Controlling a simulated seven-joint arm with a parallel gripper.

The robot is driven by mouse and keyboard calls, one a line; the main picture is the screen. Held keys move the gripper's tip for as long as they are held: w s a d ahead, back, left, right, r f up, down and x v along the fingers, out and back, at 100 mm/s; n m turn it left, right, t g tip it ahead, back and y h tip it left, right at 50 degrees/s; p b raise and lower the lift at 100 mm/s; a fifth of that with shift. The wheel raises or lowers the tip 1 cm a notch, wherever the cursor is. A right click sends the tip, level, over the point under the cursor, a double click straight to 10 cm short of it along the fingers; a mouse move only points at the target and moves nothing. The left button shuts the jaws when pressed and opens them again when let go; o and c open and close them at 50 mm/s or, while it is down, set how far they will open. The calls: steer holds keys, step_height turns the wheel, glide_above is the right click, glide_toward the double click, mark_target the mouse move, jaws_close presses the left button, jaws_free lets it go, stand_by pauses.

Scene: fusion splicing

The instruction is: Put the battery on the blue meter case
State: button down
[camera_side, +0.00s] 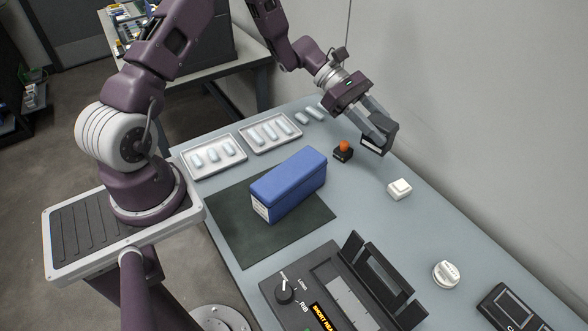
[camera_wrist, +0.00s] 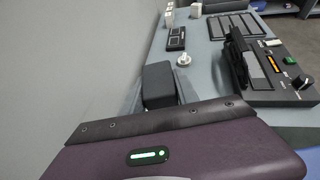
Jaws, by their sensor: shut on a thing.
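The battery, a dark block (camera_side: 380,137), is between the fingers of my gripper (camera_side: 374,138) near the wall side of the table. My gripper is shut on it and holds it tilted; I cannot tell how far it is above the table. In the wrist view the dark block (camera_wrist: 159,86) sits just beyond the purple gripper body. The blue meter case (camera_side: 288,180) lies on a dark mat to the left of my gripper in the side view. Its top is bare.
An orange-topped black button (camera_side: 343,151) stands between the battery and the case. A white box (camera_side: 399,189), a white knob (camera_side: 446,273) and a black splicer with raised flaps (camera_side: 340,295) lie nearer the camera. Two white trays (camera_side: 271,147) hold pale sleeves. The wall is close on the right.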

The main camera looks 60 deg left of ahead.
steer(key=s+a+r+n+t, duration=0.2)
steer(key=s+a+r, duration=0.3)
steer(key=s+a, duration=0.45)
glide_above(312, 160)
step_height(312, 160, down, 9)
steer(key=shift+f, duration=0.5)
steer(key=c, duration=0.9)
jaws_free()
steer(key=shift+f, duration=0.1)
